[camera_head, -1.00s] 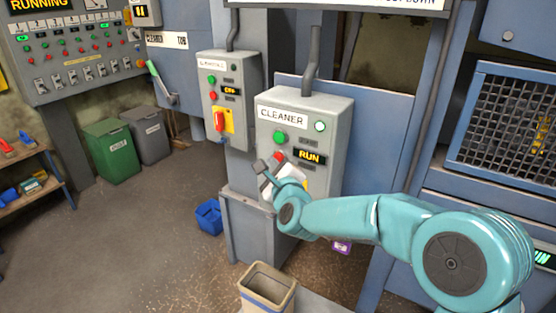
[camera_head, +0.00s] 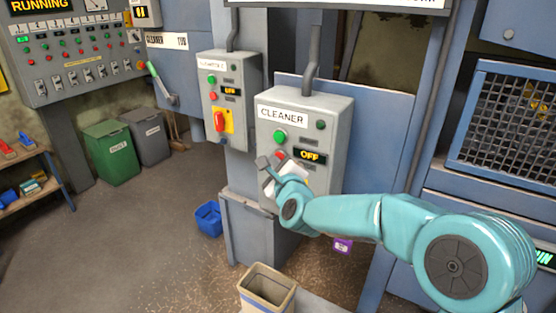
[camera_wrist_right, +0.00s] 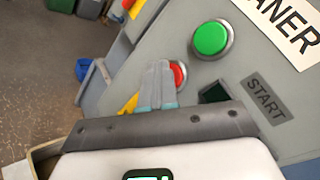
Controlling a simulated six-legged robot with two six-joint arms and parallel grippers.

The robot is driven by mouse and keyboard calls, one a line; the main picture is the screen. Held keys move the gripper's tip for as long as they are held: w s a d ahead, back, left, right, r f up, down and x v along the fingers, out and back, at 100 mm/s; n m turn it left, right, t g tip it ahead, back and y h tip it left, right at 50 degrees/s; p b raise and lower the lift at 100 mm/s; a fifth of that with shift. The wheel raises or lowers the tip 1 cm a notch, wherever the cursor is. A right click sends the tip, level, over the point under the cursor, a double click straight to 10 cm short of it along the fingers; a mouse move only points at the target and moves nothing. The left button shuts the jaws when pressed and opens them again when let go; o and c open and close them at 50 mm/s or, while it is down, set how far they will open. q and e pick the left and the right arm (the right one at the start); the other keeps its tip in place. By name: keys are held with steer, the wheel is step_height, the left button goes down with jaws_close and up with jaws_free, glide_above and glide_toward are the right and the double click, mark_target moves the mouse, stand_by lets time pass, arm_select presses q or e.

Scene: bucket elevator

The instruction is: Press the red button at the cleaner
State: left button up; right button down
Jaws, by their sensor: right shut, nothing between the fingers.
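The cleaner control box (camera_head: 335,125) is grey with a CLEANER label, and its display (camera_head: 310,156) reads OFF. Its red button (camera_head: 281,155) sits below the green button (camera_head: 279,136). My right gripper (camera_head: 264,164) is at the box front, its tip right at the red button. In the right wrist view the shut, empty fingers (camera_wrist_right: 158,82) lie over the left part of the red button (camera_wrist_right: 179,74). They look to be touching it, though depth is hard to judge. The green button (camera_wrist_right: 211,38) is clear of them. My left gripper is not in view.
A second grey control box (camera_head: 229,85) with a red switch stands left of the cleaner box. A beige bin (camera_head: 267,286) and a blue bucket (camera_head: 209,218) stand on the floor below. A blue cabinet with mesh (camera_head: 510,120) is at the right.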

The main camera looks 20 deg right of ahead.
steer(key=shift+s+a+b, duration=0.4)
steer(key=shift+s+a, duration=0.2)
steer(key=shift+a, duration=0.1)
steer(key=s+a, duration=0.1)
steer(key=a, duration=0.1)
steer(key=s+a+b, duration=0.1)
steer(key=s+a, duration=0.1)
stand_by(0.6)
stand_by(0.5)
